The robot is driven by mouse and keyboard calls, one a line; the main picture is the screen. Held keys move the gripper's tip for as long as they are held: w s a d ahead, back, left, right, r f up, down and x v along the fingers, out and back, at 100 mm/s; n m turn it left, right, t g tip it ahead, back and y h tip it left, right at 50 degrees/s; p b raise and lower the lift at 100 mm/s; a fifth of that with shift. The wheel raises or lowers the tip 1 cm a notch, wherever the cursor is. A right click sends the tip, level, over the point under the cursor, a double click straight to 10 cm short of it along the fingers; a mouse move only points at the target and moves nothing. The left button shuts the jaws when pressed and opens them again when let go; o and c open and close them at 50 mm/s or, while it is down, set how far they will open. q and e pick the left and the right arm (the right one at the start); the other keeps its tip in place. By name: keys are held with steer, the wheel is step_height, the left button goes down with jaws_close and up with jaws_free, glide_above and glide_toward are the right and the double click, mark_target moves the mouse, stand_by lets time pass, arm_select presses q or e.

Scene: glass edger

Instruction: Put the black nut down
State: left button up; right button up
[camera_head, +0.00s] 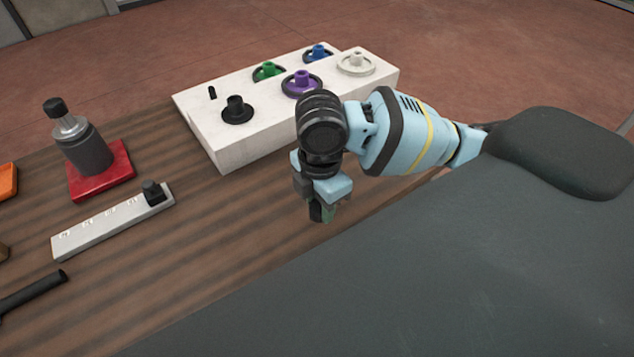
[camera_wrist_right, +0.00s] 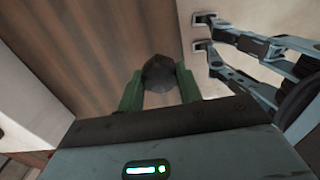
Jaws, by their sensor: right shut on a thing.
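My right gripper (camera_head: 321,211) is over the wooden table, near its front edge, to the right of the grey marked strip. In the right wrist view its green fingers (camera_wrist_right: 158,88) are shut on the black nut (camera_wrist_right: 159,71), a small dark faceted piece held between the tips. The wooden tabletop shows behind the nut there. In the head view the nut is hard to make out at the fingertips, and its height above the table cannot be told. My left gripper is not in view.
A white block (camera_head: 228,150) holds several coloured wheels and a black flanged piece (camera_head: 237,110). A red-based grey cylinder (camera_head: 88,151) stands left. The grey strip (camera_head: 98,228) bears a black knob (camera_head: 153,191). A dark bar (camera_head: 35,290) lies front left. Table between strip and gripper is clear.

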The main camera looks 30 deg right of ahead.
steer(key=w+d, duration=0.1)
steer(key=w, duration=0.1)
steer(key=w+d, duration=0.1)
steer(key=w, duration=0.1)
steer(key=w+d, duration=0.1)
steer(key=w, duration=0.1)
steer(key=shift+w+d+f, duration=0.15)
steer(key=shift+d+f, duration=0.15)
steer(key=shift+d, duration=0.1)
steer(key=shift+w+d+f, duration=0.1)
steer(key=shift+w+f, duration=0.05)
steer(key=shift+f, duration=1.6)
steer(key=shift+f, duration=0.15)
steer(key=o, duration=1.1)
step_height(320, 180, up, 12)
steer(key=shift+r, duration=0.15)
